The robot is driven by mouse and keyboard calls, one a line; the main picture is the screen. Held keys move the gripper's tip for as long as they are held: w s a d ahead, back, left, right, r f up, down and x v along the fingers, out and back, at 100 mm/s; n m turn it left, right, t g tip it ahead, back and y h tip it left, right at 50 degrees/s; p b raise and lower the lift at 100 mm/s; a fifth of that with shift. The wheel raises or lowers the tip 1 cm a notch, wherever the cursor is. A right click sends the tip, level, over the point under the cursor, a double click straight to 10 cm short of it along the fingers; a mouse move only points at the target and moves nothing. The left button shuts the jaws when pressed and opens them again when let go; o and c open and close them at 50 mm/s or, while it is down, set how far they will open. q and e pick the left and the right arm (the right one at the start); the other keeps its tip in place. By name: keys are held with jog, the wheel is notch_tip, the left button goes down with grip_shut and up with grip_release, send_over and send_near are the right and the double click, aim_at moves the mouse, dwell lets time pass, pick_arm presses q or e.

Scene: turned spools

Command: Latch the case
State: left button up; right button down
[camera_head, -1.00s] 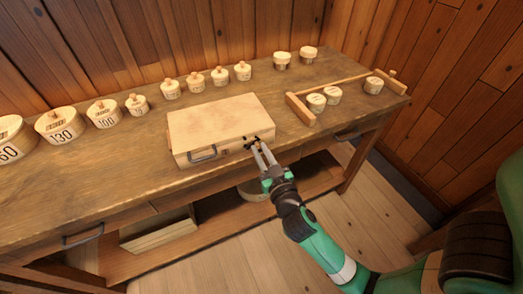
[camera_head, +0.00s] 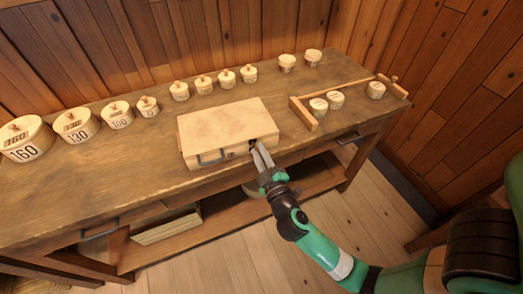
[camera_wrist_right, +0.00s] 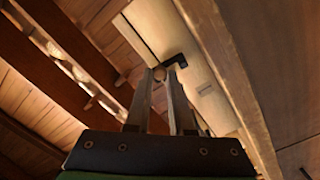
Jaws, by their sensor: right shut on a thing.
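The pale wooden case (camera_head: 226,127) lies on the bench with its lid down. A dark carrying handle (camera_head: 211,158) is on its front. A black latch (camera_head: 252,144) is near the right end of the front and also shows in the right wrist view (camera_wrist_right: 176,61). My right gripper (camera_head: 260,153) is at this latch, coming from the front. Its fingertips (camera_wrist_right: 161,78) are shut on the latch, and partly hide it. My left gripper is out of view.
Several lidded round boxes, such as the one marked 130 (camera_head: 77,124), line the back and left of the bench (camera_head: 100,175). The bench front is clear left of the case.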

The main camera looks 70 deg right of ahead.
jog(key=shift+w+a+r+n, duration=0.1)
jog(key=shift+w+n, duration=0.05)
jog(key=shift+n, duration=0.35)
jog(key=c, duration=0.8)
grip_release()
